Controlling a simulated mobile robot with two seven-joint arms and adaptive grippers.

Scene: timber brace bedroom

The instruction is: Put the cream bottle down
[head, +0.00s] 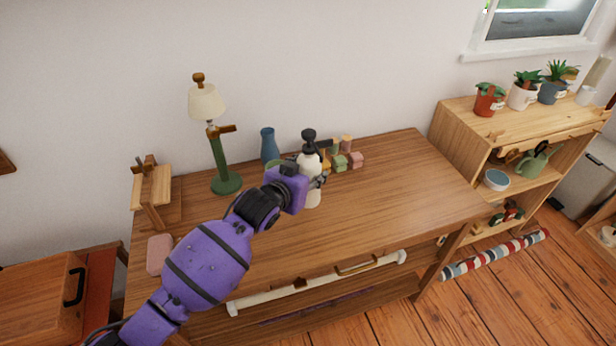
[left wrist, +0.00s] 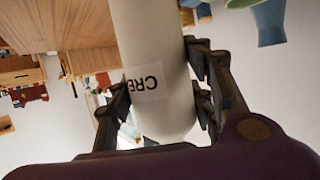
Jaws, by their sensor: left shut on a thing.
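The cream bottle (head: 309,164) is a white pump bottle with a black top, upright over the wooden dresser top (head: 400,190). My left gripper (head: 318,181) is shut on its body from the front left. In the left wrist view the bottle (left wrist: 150,60) stands between the gripper's fingers (left wrist: 160,95), and its label shows "CRE". The bottle's base looks on or just above the wood; I cannot tell which. My right gripper is in neither view.
A blue vase (head: 269,146) and a green lamp (head: 221,160) stand behind to the left. A pink block (head: 159,254) is at the left front. The right part of the dresser top is clear.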

